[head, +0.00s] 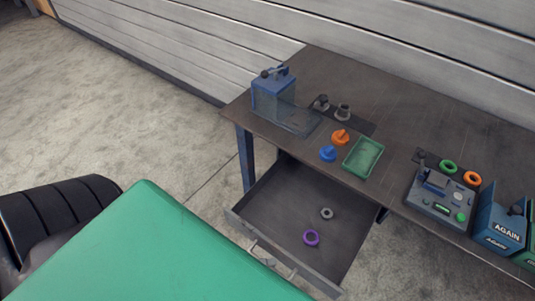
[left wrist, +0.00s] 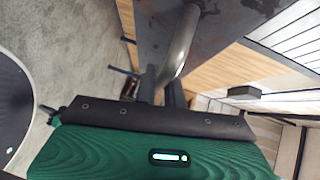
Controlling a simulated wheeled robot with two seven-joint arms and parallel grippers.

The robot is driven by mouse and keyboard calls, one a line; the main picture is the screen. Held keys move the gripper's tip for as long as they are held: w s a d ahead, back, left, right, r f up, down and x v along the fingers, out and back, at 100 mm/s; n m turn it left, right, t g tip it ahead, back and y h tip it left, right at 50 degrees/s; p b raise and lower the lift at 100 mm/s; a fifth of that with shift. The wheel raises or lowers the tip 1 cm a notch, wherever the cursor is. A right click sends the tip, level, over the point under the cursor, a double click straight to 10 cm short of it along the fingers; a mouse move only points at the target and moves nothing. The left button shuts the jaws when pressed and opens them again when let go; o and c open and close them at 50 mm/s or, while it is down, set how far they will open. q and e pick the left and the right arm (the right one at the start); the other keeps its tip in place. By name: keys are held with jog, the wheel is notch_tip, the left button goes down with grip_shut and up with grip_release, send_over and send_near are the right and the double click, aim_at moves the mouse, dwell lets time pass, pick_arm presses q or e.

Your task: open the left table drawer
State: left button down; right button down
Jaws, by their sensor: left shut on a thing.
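The left table drawer (head: 285,203) is pulled well out from under the dark table in the head view. Its front panel (head: 330,288) carries a metal handle (head: 270,257), partly hidden behind my green arm. In the left wrist view my left gripper (left wrist: 162,88) is shut on the curved grey bar handle (left wrist: 180,45), with the fingers around it. The gripper's fingers are hidden in the head view. My right gripper is not in view.
A grey ring (head: 327,213) and a purple ring (head: 311,238) lie inside the drawer. On the table (head: 400,110) stand a blue box fixture (head: 273,93), a green tray (head: 363,157), a grey control device (head: 440,197) and a blue bin (head: 498,222).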

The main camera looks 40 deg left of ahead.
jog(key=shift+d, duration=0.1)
pick_arm(q)
jog(key=c, duration=1.5)
grip_release()
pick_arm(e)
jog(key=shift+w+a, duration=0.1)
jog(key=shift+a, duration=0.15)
